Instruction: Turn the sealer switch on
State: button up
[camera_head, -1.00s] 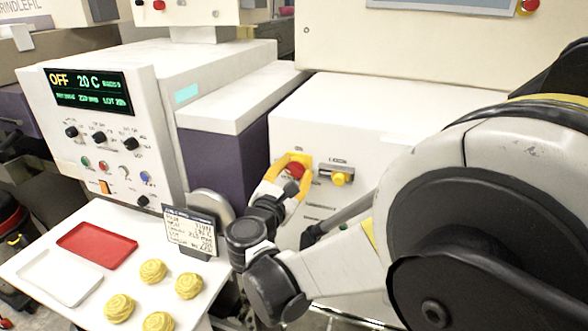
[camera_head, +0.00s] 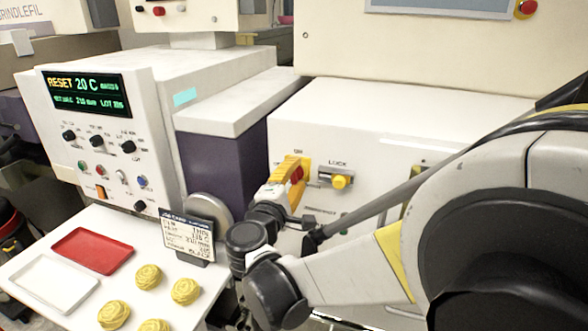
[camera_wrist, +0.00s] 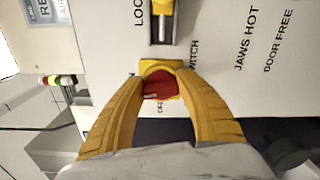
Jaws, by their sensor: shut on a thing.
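The sealer switch is a red knob (camera_head: 297,173) on a yellow plate, on the front of the white machine to the right of the purple block. "ON" is printed above it. My gripper (camera_head: 291,169) has its yellow fingers on the knob. In the wrist view, the red knob (camera_wrist: 160,90) sits between the fingers of my gripper (camera_wrist: 161,82), with the yellow plate showing around its upper edge. The fingers are shut on the knob and hide its sides, so its exact angle is hard to tell. The display (camera_head: 88,93) on the left machine reads RESET and 20 C.
A latch marked LOCK with a yellow knob (camera_head: 339,181) is close to the right of the switch. A small sign (camera_head: 188,236) stands on the white table below left, with a red tray (camera_head: 93,249), a white tray and several yellow nests. My arm fills the right side.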

jog(key=shift+m, duration=1.1)
jog(key=o, duration=1.2)
jog(key=v, duration=1.2)
